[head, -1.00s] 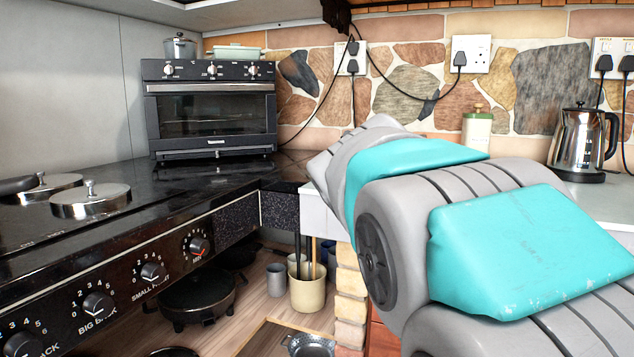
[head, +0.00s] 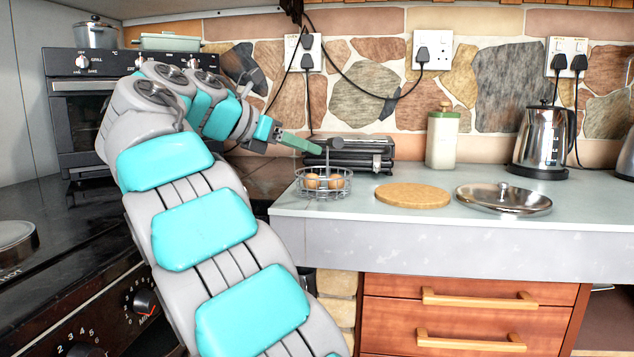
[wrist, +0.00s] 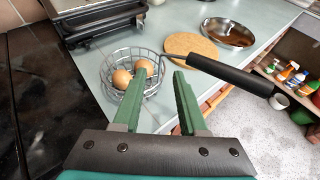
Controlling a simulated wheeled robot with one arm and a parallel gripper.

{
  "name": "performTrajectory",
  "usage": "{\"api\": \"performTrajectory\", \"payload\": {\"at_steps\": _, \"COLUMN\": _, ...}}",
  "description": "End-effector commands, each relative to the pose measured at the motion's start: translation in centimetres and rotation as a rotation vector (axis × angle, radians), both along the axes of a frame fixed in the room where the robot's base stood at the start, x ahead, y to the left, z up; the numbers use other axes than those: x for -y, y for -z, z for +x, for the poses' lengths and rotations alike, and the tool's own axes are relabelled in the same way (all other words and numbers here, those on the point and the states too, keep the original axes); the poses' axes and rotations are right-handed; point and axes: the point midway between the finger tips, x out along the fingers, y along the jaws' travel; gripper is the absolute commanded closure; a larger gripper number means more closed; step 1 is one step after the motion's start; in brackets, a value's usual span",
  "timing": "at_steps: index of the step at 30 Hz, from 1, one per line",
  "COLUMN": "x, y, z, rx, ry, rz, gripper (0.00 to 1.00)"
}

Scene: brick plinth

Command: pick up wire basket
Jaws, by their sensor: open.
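The wire basket (head: 322,193) stands upright on the left end of the pale counter, with brown eggs (head: 335,181) inside. In the wrist view the basket (wrist: 110,64) is just beyond my left finger, which hides part of its near side. Its long handle has a black grip (wrist: 235,76) that runs to the right above the counter, past my fingertips. My gripper (head: 316,147) has green fingers and reaches in from the left, just above the basket. In the wrist view my gripper (wrist: 160,75) is open with nothing held between its fingers.
A dark grill appliance (head: 348,154) stands close behind the basket. A round wooden board (head: 412,195) and a steel lid (head: 503,198) lie to its right. A green-lidded canister (head: 442,140) and a kettle (head: 542,140) stand behind. The black stove top is at left.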

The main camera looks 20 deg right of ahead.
Motion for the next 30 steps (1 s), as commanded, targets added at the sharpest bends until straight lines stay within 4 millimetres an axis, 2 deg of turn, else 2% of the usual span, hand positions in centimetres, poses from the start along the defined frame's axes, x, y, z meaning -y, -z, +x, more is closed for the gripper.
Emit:
{"api": "performTrajectory", "payload": {"at_steps": 11, "x": 3.2, "y": 1.7, "z": 0.8, "rx": -0.003, "ry": 0.002, "rz": 0.002, "gripper": 0.58}}
{"api": "performTrajectory", "payload": {"at_steps": 18, "x": 6.0, "y": 2.9, "z": 1.6, "rx": -0.001, "ry": 0.001, "rz": 0.003, "gripper": 0.58}}
{"api": "performTrajectory", "payload": {"at_steps": 25, "x": 6.3, "y": 2.9, "z": 1.7, "rx": -0.001, "ry": 0.001, "rz": 0.002, "gripper": 0.58}}
{"api": "performTrajectory", "payload": {"at_steps": 26, "x": 6.3, "y": 2.9, "z": 1.7, "rx": -0.001, "ry": 0.001, "rz": 0.002, "gripper": 0.59}}
{"api": "performTrajectory", "payload": {"at_steps": 30, "x": 6.3, "y": 2.9, "z": 1.7, "rx": -0.001, "ry": 0.000, "rz": 0.002, "gripper": 0.75}}
